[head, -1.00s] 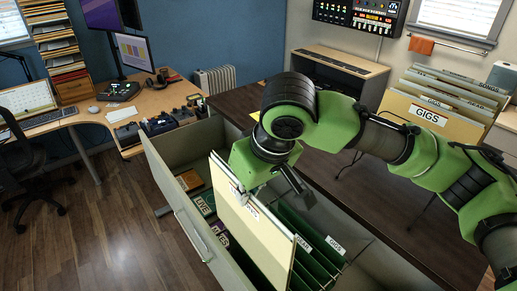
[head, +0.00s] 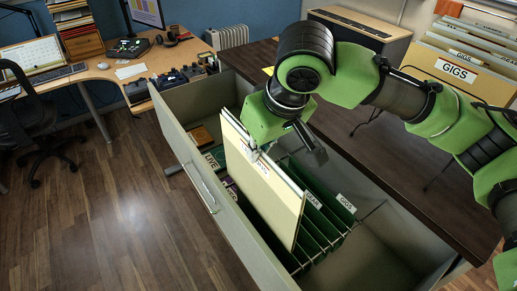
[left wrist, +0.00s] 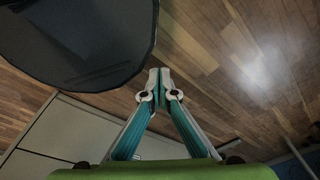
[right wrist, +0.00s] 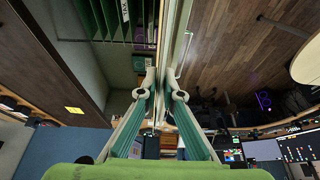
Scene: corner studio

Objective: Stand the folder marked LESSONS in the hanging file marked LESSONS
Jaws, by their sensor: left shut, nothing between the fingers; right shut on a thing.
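A cream folder (head: 255,185) stands upright over the open drawer, on the front side of the green hanging files (head: 312,215). My right gripper (head: 262,150) is shut on its top edge and covers part of its label, so I cannot read it. In the right wrist view the folder (right wrist: 164,45) shows edge-on between the fingertips (right wrist: 160,75). The visible file tabs read GIGS (head: 346,204) and apparently GEAR (head: 313,200); the folder hides any nearer tab. I cannot tell whether its lower edge is inside a file. My left gripper (left wrist: 158,75) is shut and empty.
The grey drawer (head: 205,185) is open, with coloured boxes (head: 210,155) at its left end and free room at its right. A dark table (head: 375,160) runs behind it. Cream folders marked GIGS (head: 455,72) stand at upper right. Open floor lies left.

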